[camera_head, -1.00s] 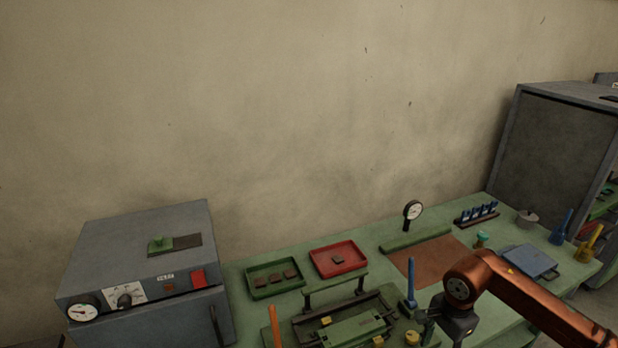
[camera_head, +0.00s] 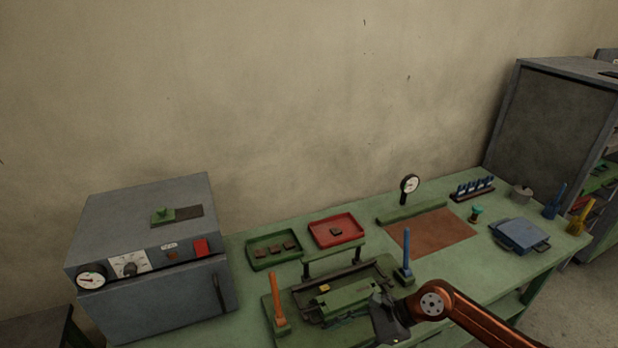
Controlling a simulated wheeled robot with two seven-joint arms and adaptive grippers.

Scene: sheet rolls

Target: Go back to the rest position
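My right arm comes in from the lower right, and its gripper (camera_head: 388,320) is in front of the right side of the sheet roll machine (camera_head: 345,297). Its fingers are dark and too small and shadowed to tell whether they are open or shut. My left gripper is not in view. The machine has a green body, a dark frame, an orange handle (camera_head: 276,298) on its left and a blue handle (camera_head: 405,266) on its right. I cannot tell whether the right gripper touches it.
A grey oven (camera_head: 155,255) stands at the left. A green tray (camera_head: 273,262) holds several dark pieces, and a red tray (camera_head: 353,242) holds one. A dial gauge (camera_head: 409,185), brown mat (camera_head: 435,243) and blue device (camera_head: 519,236) are behind and right. A grey cabinet (camera_head: 545,125) stands far right.

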